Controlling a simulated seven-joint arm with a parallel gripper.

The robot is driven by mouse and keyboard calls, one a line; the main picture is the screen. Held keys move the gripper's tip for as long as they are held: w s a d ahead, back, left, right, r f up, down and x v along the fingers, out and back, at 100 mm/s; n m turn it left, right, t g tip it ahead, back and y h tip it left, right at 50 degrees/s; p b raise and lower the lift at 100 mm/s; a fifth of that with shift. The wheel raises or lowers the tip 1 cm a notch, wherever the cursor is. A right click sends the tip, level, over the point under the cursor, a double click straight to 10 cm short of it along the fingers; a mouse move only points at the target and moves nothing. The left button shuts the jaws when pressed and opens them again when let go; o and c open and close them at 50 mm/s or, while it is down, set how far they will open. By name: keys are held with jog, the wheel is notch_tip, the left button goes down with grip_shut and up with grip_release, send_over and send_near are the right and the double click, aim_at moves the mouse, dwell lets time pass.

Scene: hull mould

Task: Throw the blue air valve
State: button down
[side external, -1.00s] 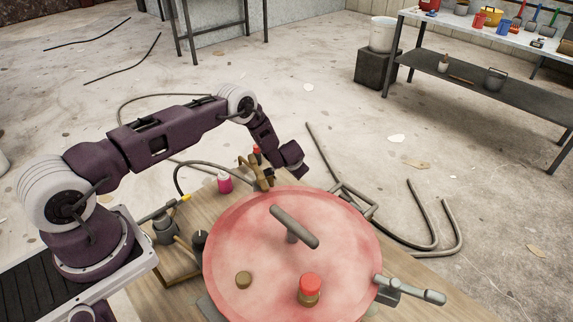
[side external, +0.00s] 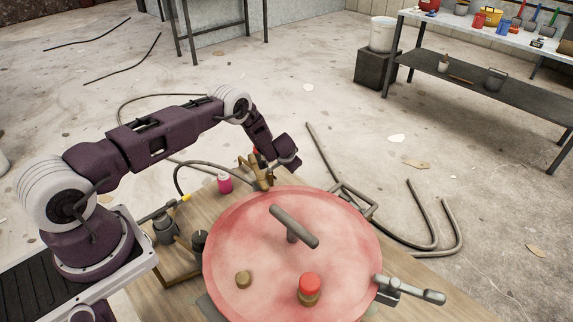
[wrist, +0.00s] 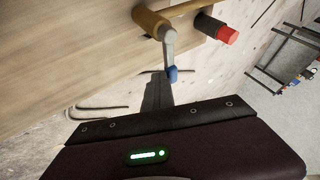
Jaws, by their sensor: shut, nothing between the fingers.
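The air valve shows in the wrist view as a brass body (wrist: 150,22) with a grey lever (wrist: 169,48) that ends in a blue tip (wrist: 172,75). In the side view the brass valve (side external: 262,174) stands at the table's far edge, partly behind my wrist; the blue tip cannot be made out there. My gripper (wrist: 157,82) is shut and empty, its dark fingers close beside the blue tip. Whether they touch it cannot be told. In the side view my gripper (side external: 289,161) is just right of the valve, its fingers mostly hidden.
A red-capped fitting (wrist: 222,33) sits beside the valve. The round pink mould (side external: 235,222) with a grey T-handle (side external: 294,227) fills much of the wooden table (side external: 150,295). Hoses lie on the floor.

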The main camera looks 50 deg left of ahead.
jog(key=shift+a+r, duration=0.2)
jog(key=shift+a, duration=0.25)
jog(key=s+d+r, duration=0.3)
jog(key=d+r, duration=0.4)
jog(key=d, duration=0.2)
jog(key=shift+s+d+r, duration=0.35)
jog(key=shift+s, duration=0.05)
